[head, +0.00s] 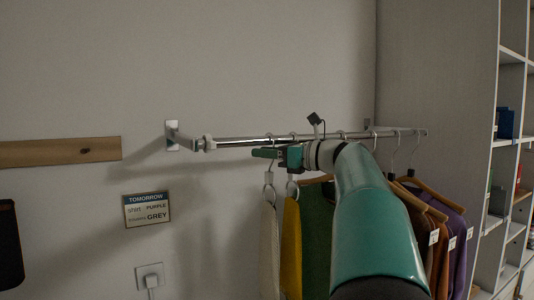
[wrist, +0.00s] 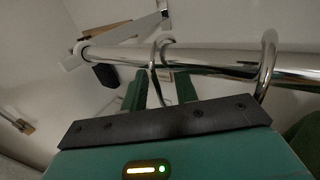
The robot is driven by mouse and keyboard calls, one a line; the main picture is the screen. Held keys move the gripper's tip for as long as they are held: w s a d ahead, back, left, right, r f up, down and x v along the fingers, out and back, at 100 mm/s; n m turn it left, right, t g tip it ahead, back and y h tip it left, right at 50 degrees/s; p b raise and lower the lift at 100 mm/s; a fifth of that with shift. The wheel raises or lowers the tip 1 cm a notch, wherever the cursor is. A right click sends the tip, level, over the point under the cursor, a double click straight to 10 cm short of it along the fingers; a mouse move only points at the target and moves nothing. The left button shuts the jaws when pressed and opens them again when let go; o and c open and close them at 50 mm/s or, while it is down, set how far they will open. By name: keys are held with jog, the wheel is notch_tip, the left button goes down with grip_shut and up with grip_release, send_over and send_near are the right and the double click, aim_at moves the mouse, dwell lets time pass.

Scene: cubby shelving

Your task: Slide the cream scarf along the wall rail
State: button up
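The cream scarf (head: 269,250) hangs from a ring and hook at the left end of the row of hanging things, on the chrome wall rail (head: 240,141). My gripper (head: 263,154) is just under the rail, at the height of the hooks and above the cream scarf. In the wrist view, the two green fingers of my gripper (wrist: 162,88) stand apart. A metal hook (wrist: 152,62) on the rail (wrist: 210,57) comes down between them, nearer the left finger. It looks like the scarf's hook, but the scarf itself is hidden in that view.
A yellow scarf (head: 291,250) hangs close right of the cream one, then a green garment (head: 316,235) and several shirts on wooden hangers. The rail is bare left of the cream scarf up to its bracket (head: 172,136). A sign (head: 146,210) and shelving (head: 510,150) flank the rail.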

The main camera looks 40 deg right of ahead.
jog(key=v, duration=1.3)
jog(key=shift+s+d, duration=0.2)
jog(key=shift+s, duration=0.15)
jog(key=shift+a, duration=0.1)
jog(key=w+a+f+n+g, duration=0.4)
jog(key=a+f+n, duration=0.3)
jog(key=a, duration=0.5)
jog(key=w+a+f+n+g, duration=0.35)
jog(key=a+f, duration=0.55)
jog(key=a, duration=0.4)
jog(key=s+a+f+n+g+h, duration=0.2)
jog(key=s+a+f+n, duration=0.4)
jog(key=f+n, duration=0.4)
jog(key=s+a+f+n+g+h, duration=0.2)
jog(key=s+a+f+n+h, duration=0.1)
jog(key=s+a+f+n, duration=0.4)
notch_tip(320, 180, down, 3)
jog(key=a+n, duration=0.1)
jog(key=n, duration=0.3)
jog(key=shift+a+f+n+h, duration=0.15)
jog(key=shift+a+n+h, duration=0.15)
jog(key=shift+n+h, duration=0.1)
